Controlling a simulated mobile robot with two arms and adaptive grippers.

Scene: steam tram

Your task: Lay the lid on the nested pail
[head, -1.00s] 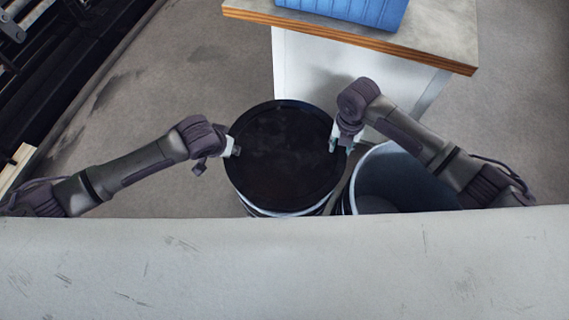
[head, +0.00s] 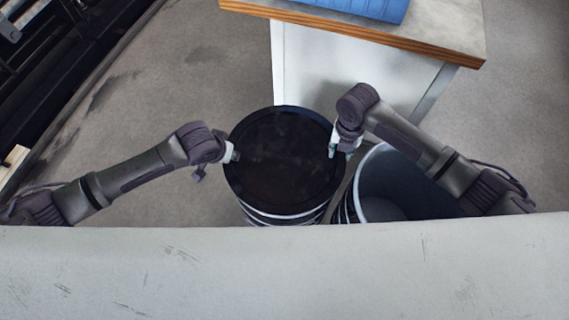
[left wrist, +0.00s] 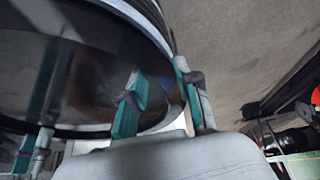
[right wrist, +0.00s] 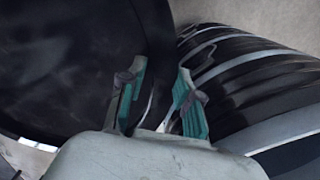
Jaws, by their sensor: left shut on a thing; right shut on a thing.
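A round black lid (head: 280,160) lies level over a striped black and white pail (head: 285,217), covering its mouth. Whether the lid touches the pail's rim or hangs just above it I cannot tell. My left gripper (head: 233,153) is shut on the lid's left edge. My right gripper (head: 335,149) is shut on the lid's right edge. The lid also fills the left part of the right wrist view (right wrist: 75,60), with the green-padded fingers at its edge. Whether this pail has another inside it is hidden.
An open, empty-looking pail (head: 375,180) stands close to the right, under my right arm. Behind is a white cabinet with a wood-edged top (head: 440,45) bearing a blue case (head: 365,8). A pale worn surface (head: 280,275) crosses the front. Floor at left is clear.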

